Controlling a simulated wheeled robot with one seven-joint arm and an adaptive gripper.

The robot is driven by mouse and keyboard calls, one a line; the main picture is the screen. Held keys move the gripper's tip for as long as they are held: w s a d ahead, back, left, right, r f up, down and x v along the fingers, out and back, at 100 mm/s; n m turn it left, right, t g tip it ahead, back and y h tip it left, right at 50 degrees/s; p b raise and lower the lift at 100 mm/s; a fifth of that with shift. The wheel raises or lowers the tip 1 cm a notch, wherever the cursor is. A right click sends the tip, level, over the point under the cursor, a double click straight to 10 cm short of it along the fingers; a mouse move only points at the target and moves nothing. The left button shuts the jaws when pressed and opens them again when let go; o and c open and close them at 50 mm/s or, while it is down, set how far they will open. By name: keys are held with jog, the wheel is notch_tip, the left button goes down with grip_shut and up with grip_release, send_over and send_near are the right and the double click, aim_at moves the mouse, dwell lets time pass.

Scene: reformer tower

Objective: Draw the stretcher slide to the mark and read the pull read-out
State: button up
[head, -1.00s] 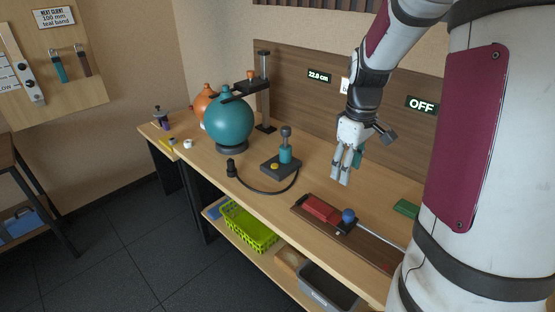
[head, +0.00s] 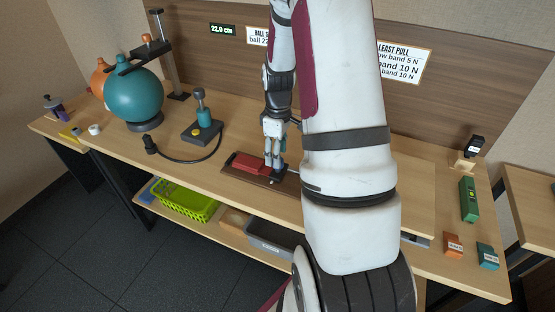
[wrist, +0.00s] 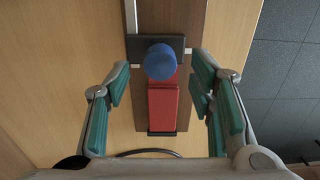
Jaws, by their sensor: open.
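The stretcher is a brown board (wrist: 186,118) on the bench with a red block (wrist: 163,105) and a dark slide (wrist: 136,47) carrying a round blue knob (wrist: 160,62). In the head view the red block (head: 247,162) shows left of my gripper (head: 273,167), which hides the knob. My gripper is low over the slide, pointing down. In the wrist view its teal-padded fingers (wrist: 162,92) are spread wide, one on each side of the knob and red block, with nothing between them gripped. The pull read-out cannot be made out; my arm covers part of the back panel.
A teal ball (head: 134,97) on a ring and a hand pump (head: 203,125) with a hose stand to the left. A 22.0 cm display (head: 222,30) and a least-pull sign (head: 402,63) are on the back panel. Small orange (head: 453,244) and teal (head: 487,255) blocks lie at the right end.

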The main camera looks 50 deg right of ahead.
jog(key=shift+f, duration=1.45)
grip_shut()
jog(key=s+d+p, duration=0.1)
jog(key=s+p, duration=0.1)
jog(key=s, duration=0.3)
jog(key=s+d+p, duration=0.2)
jog(key=s, duration=0.3)
jog(key=s+d+p, duration=0.2)
jog(key=s+p, duration=0.1)
jog(key=s, duration=0.1)
jog(key=shift+s+d+r, duration=0.1)
jog(key=shift+s, duration=0.3)
jog(key=shift+s+d, duration=0.25)
jog(key=shift+s, duration=0.15)
jog(key=shift+s, duration=0.1)
grip_release()
